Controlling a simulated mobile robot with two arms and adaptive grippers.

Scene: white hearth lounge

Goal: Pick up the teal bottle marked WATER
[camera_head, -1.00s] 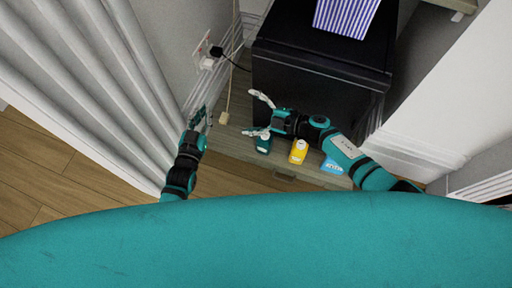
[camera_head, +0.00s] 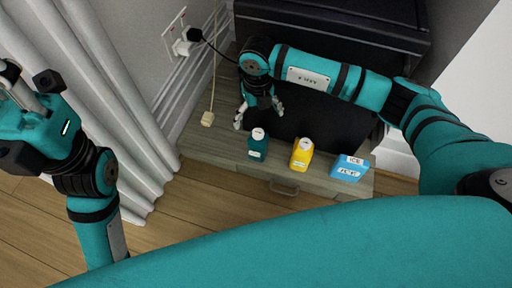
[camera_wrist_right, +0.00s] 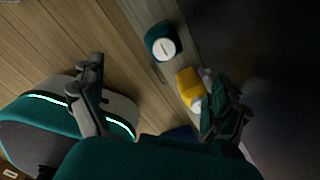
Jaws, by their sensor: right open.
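The teal bottle (camera_head: 258,147) with a white cap stands upright on the low wooden unit; its small pale label is too small to read. It also shows in the right wrist view (camera_wrist_right: 161,43), ahead of the fingers. My right gripper (camera_head: 259,114) is open and empty, pointing down just behind the bottle in the head view, apart from it as far as I can tell. In the wrist view its spread fingers (camera_wrist_right: 152,68) show at left and right. My left gripper (camera_head: 28,85) is at the far left beside the curtain; its finger opening is unclear.
A yellow bottle (camera_head: 302,154) stands right of the teal one, and a blue carton (camera_head: 350,168) beyond it. A black cabinet (camera_head: 325,115) rises close behind.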

